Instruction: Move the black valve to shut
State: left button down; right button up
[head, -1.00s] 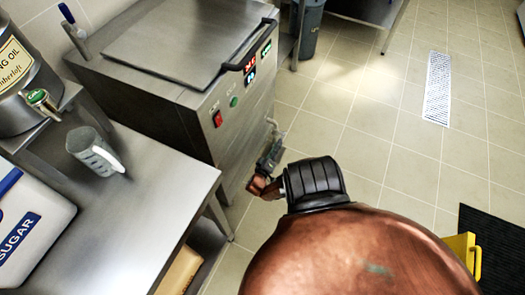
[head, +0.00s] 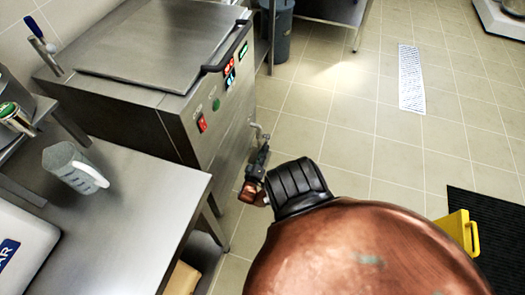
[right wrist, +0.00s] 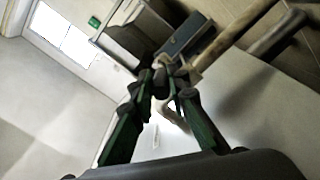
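A small metal tap fitting (head: 261,132) sticks out low on the front of the steel fryer-like cabinet (head: 190,120). A separate black valve handle cannot be made out in the head view. My right gripper (head: 263,150) is right at this fitting, reaching up from below, small and partly behind my own arm. In the right wrist view its two dark green fingers (right wrist: 167,82) converge on a metal fitting (right wrist: 163,66), with a pale loop-shaped part just below. Whether they are closed on it cannot be told. My left gripper is out of view.
A steel table (head: 130,210) with a grey measuring jug (head: 70,168) stands close at left. A grey bin (head: 275,35) is behind the cabinet. A yellow object (head: 460,230) and a black mat (head: 490,225) lie at right. The tiled floor between is open.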

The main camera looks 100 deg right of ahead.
jog(key=o, duration=0.3)
jog(key=shift+o, duration=0.5)
jog(key=shift+w, duration=0.1)
jog(key=shift+w, duration=0.1)
jog(key=v, duration=1.2)
